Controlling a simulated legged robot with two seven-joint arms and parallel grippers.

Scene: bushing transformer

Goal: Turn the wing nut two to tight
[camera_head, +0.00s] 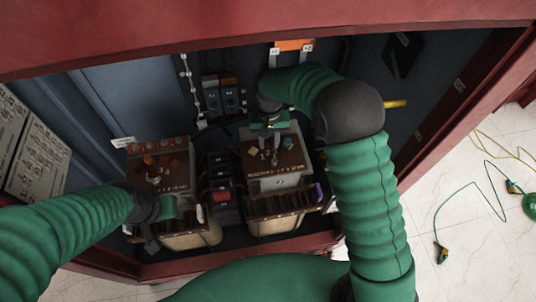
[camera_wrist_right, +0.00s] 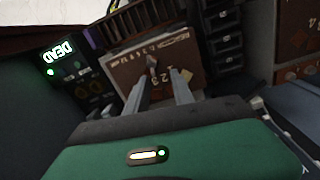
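The brown terminal board (camera_head: 291,160) of the right-hand transformer lies below my right gripper (camera_head: 275,147). In the right wrist view, my right gripper (camera_wrist_right: 159,88) has its two fingers apart, pointing at the same board (camera_wrist_right: 185,58). A small grey wing nut (camera_wrist_right: 152,63) stands on the board just past the fingertips, between them in the picture; I cannot tell whether they touch it. White numerals are printed beside it, but which nut it is stays unclear. My left gripper (camera_head: 181,207) hangs by the left-hand transformer (camera_head: 160,168); its fingers are not clear.
Black switch modules (camera_head: 222,178) stand between the two transformers. Blue-fronted breakers (camera_head: 220,97) are on the back wall. A lit "DEAD" sign (camera_wrist_right: 60,52) shows in the right wrist view. The red cabinet frame (camera_head: 250,35) surrounds the work area.

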